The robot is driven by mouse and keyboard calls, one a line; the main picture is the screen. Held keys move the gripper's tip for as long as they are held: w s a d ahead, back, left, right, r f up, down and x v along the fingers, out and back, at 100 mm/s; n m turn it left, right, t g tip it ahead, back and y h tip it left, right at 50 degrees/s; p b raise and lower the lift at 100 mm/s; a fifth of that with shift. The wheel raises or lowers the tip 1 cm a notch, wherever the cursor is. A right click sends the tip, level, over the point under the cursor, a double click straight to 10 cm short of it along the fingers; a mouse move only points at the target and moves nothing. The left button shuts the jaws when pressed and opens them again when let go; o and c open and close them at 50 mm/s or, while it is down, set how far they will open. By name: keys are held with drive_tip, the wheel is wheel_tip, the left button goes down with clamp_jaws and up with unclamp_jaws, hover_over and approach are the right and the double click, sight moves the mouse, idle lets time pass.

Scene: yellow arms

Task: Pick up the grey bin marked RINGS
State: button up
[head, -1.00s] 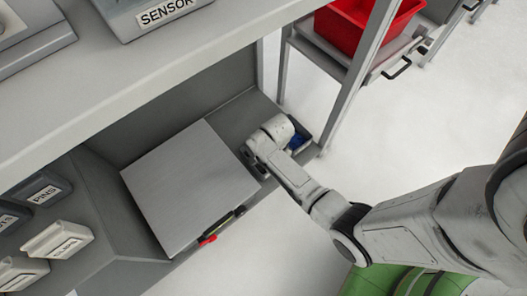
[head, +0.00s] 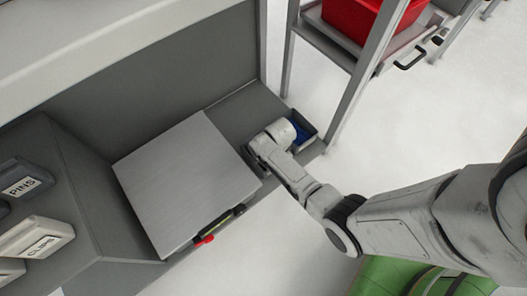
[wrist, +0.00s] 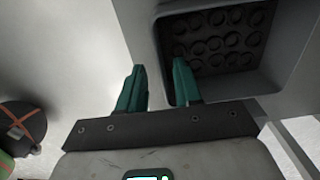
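No bin with a readable RINGS label shows. A small dark grey bin (head: 309,142) with something blue inside sits at the right end of the grey bench, partly hidden behind my wrist. In the wrist view an open dark grey container (wrist: 266,75) holds rows of dark round shapes; I cannot tell if it is the same bin. My gripper (wrist: 160,82) is open, its two teal fingers apart with nothing held. The right finger overlaps the container's left edge in the picture and the left finger is outside it; contact cannot be told. The fingertips do not show clearly in the head view.
A flat metal-topped box (head: 187,180) stands left of my wrist, with a red-tipped item (head: 205,239) at its front. Bins marked PINS (head: 25,184) and CLIPS (head: 38,238) are at far left. A red crate (head: 365,25) sits on a rack.

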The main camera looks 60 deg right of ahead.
wheel_tip(320, 180, down, 3)
drive_tip(key=shift+r+b, duration=0.1)
drive_tip(key=shift+b, duration=0.55)
clamp_jaws()
